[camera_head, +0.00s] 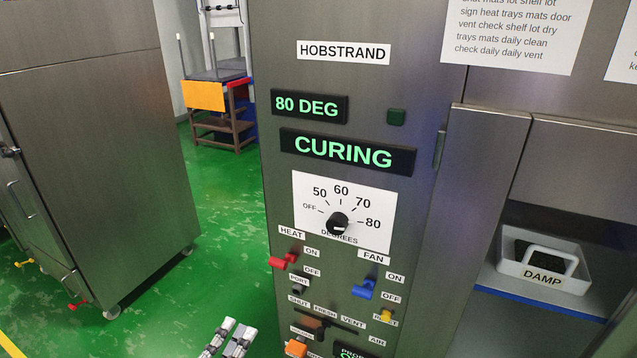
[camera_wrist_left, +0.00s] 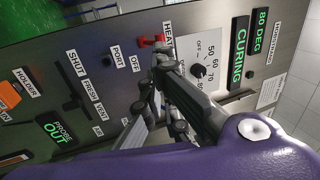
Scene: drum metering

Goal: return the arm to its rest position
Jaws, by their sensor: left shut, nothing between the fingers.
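My left gripper (camera_head: 230,338) shows at the bottom edge of the head view, left of the control panel (camera_head: 275,185). It is shut and empty, and its arm is below the picture. In the left wrist view, its fingers (camera_wrist_left: 158,75) appear in front of the panel, near the red heat lever (camera_wrist_left: 150,41) in the picture; I cannot tell whether they touch the panel. My right gripper is in neither view.
The panel has a dial (camera_head: 338,223), a red heat lever (camera_head: 284,260), a blue fan lever (camera_head: 365,288) and a display (camera_head: 348,152) reading CURING. A tray marked DAMP (camera_head: 543,268) stands right. A steel cabinet (camera_head: 95,150) stands left, with green floor (camera_head: 225,250) between.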

